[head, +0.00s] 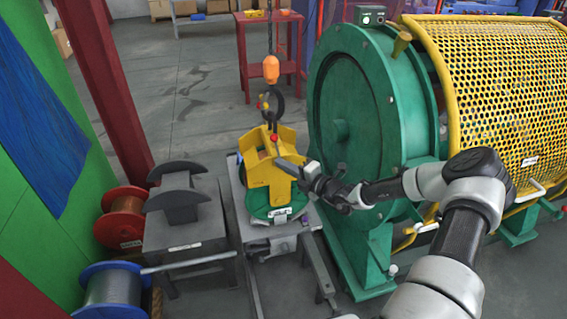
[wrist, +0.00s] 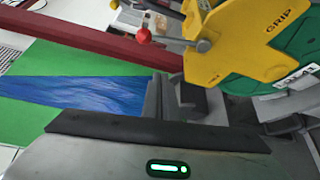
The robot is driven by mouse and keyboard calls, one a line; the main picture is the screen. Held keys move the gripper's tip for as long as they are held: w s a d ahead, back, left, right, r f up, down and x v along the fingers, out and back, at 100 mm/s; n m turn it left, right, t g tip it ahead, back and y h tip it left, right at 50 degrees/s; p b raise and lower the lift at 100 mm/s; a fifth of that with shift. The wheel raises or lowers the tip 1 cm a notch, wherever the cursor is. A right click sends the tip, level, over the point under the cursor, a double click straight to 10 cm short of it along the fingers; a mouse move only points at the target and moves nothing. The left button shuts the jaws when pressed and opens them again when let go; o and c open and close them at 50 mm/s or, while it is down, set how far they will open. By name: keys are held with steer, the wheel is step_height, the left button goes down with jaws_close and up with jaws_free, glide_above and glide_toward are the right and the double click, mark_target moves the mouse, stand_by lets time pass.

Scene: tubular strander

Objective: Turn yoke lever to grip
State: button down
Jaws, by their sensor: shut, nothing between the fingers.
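The yellow yoke (head: 258,172) hangs below the crane hook and sits over a green-flanged bobbin (head: 262,212) on a grey stand. In the wrist view the yoke (wrist: 240,55) fills the upper right, with the word GRIP on its face. Its lever is a grey bar ending in a red ball knob (wrist: 143,35), pointing left from its pivot. The knob also shows in the head view (head: 273,138). My gripper (head: 280,163) is shut and empty, in front of the yoke's right side and below the knob. Contact with the yoke cannot be told.
The large green strander disc (head: 345,130) and yellow mesh guard (head: 500,85) stand close on the right. A grey cradle stand (head: 185,225), a red spool (head: 122,218) and a blue spool (head: 112,290) are on the left. An orange hoist block (head: 271,69) hangs above the yoke.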

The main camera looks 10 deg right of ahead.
steer(key=w+b, duration=0.2)
steer(key=w, duration=0.5)
steer(key=shift+w+a+b, duration=0.2)
steer(key=shift+w+b, duration=0.1)
steer(key=shift+w, duration=0.05)
steer(key=shift+d+m+y, duration=0.3)
steer(key=shift+d+m, duration=0.15)
steer(key=shift+m, duration=0.05)
steer(key=shift+d+f+m+t+y+b, duration=0.25)
steer(key=shift+d+m+t+b, duration=0.5)
steer(key=shift+d+m, duration=0.5)
steer(key=shift+d+f+m+t+y+b, duration=0.2)
steer(key=shift+d+m+t+b, duration=0.5)
steer(key=shift+d+m, duration=0.55)
steer(key=shift+d+f, duration=0.1)
steer(key=shift+d, duration=0.05)
